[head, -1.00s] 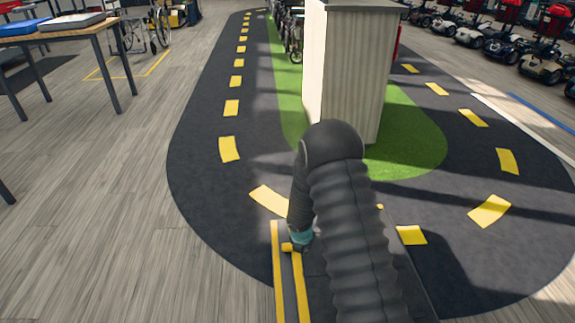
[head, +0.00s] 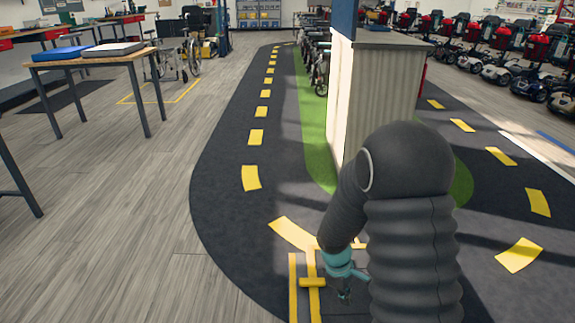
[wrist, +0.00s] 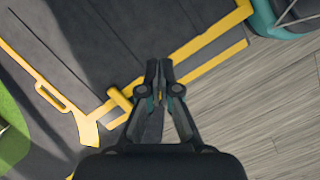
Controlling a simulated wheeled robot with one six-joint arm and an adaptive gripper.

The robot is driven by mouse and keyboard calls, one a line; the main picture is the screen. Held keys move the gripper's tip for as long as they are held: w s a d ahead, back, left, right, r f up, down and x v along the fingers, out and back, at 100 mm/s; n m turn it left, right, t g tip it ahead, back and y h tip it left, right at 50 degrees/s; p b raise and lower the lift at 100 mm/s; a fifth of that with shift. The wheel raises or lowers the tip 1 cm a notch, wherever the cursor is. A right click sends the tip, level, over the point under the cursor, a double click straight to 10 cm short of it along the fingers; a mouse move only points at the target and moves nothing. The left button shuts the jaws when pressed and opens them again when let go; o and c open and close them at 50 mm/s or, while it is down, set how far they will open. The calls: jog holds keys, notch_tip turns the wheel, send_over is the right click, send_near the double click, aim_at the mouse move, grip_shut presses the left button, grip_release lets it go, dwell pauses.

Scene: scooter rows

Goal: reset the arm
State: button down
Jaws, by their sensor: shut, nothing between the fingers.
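My gripper (wrist: 158,66) points down in the wrist view, with its fingertips together and nothing between them. In the head view my gripper (head: 344,296) shows small below a teal wrist joint, in front of my black ribbed arm. Beneath it is a dark flat surface with yellow edging (wrist: 200,55), which also shows in the head view (head: 312,283). The arm is bent, with its elbow raised at right of centre.
A tall pale cabinet (head: 385,95) stands ahead on a green patch (head: 316,140), ringed by a dark track (head: 228,185) with yellow dashes. Tables (head: 95,62) and a wheelchair (head: 172,58) are at left. Scooters (head: 535,75) line the right.

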jog(key=s+r+m+t+y, duration=0.1)
jog(key=s+r+m+t, duration=0.1)
jog(key=s+r, duration=0.4)
jog(key=s+r+m+t, duration=0.2)
jog(key=s+r+m, duration=0.3)
jog(key=r, duration=0.9)
jog(key=s+r+m+t+y, duration=0.1)
jog(key=s+r+m, duration=0.3)
jog(key=s+r, duration=0.4)
jog(key=shift+r+t+y, duration=0.3)
jog(key=shift+r+t, duration=0.5)
jog(key=shift+r, duration=0.25)
jog(key=shift+a, duration=0.1)
